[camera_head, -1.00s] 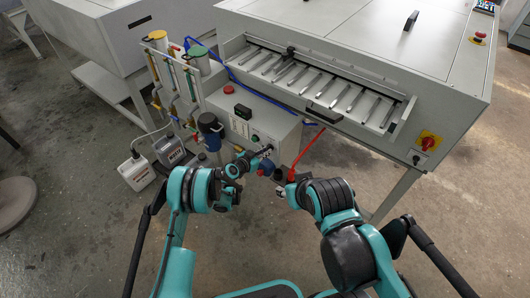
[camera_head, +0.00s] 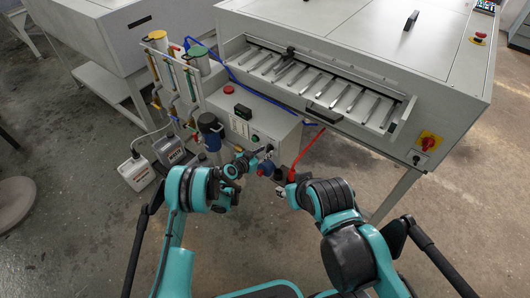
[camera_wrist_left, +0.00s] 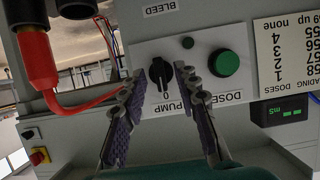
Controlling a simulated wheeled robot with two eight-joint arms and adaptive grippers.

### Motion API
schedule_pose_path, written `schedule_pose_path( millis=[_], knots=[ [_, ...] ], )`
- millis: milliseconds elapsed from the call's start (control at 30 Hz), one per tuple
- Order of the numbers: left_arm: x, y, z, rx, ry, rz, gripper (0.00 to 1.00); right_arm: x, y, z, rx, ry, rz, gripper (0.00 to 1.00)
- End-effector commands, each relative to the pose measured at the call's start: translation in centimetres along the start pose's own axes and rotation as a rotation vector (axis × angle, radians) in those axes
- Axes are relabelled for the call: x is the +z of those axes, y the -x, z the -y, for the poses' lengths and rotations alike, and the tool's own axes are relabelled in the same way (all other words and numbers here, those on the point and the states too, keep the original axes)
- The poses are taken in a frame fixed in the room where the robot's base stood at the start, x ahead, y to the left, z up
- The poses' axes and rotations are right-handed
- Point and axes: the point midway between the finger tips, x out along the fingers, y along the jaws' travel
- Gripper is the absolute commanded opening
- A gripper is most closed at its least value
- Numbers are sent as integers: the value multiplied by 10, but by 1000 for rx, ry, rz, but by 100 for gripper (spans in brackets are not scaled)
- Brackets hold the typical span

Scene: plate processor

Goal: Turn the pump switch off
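The pump switch is a black rotary knob (camera_wrist_left: 161,76) on a light grey panel, seen upside down in the left wrist view. Its bar stands roughly upright in that picture, with a 0 mark just below it and PUMP lettering beside it. My left gripper (camera_wrist_left: 158,72) is open, with one finger on each side of the knob. A gap shows between the fingers and the knob; contact cannot be made out. In the head view my left gripper (camera_head: 265,152) is at the front of the control box (camera_head: 240,127). My right gripper (camera_head: 284,190) is small there, its fingers unclear.
A green button (camera_wrist_left: 224,63) is close beside the right-hand finger in the wrist view. A red hose fitting (camera_wrist_left: 37,60) is at upper left. A small meter display (camera_wrist_left: 285,113) is at right. The large processor (camera_head: 350,60) stands behind the control box.

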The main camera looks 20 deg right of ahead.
Motion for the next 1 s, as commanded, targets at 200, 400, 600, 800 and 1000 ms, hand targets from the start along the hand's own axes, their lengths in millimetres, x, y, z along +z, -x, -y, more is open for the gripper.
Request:
schedule_pose_path(
  millis=[200,400,600,800,1000],
  knots=[
    [0,43,1,-2,2,0,31,0,0,0,0,0,0,40],
    [0,85,0,-1,2,0,31,0,0,0,0,0,0,40],
    [0,108,1,1,1,2,31,0,0,0,0,0,0,40],
    [0,113,0,3,1,2,31,0,0,0,0,0,0,40],
    [0,112,0,2,0,2,31,0,0,0,0,0,0,40]
  ],
)
